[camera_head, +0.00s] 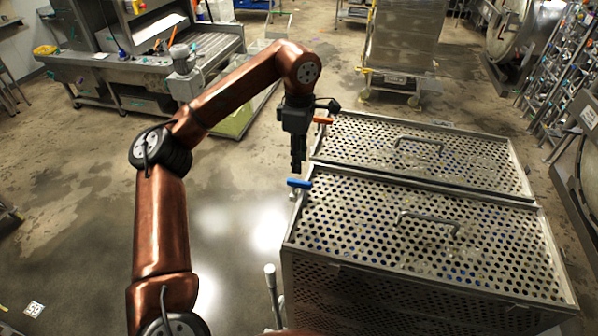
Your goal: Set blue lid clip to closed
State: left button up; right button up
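The blue lid clip (299,183) sits at the left edge of the near perforated lid (410,235), close to that lid's back left corner. Its handle lies roughly level, pointing left and right in the picture. My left gripper (297,170) points down just above the blue clip, with a small gap to it in the picture. Its dark fingers look close together with nothing between them. Whether it touches the clip is not clear. My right gripper is not in view.
An orange clip (323,120) sits at the left edge of the far perforated lid (420,152), behind my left gripper. Both lids have raised metal handles. A metal lever (271,280) stands left of the near crate. The wet floor left of the crates is clear.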

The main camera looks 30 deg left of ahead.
pick_arm(q)
jog(key=shift+r, duration=2.35)
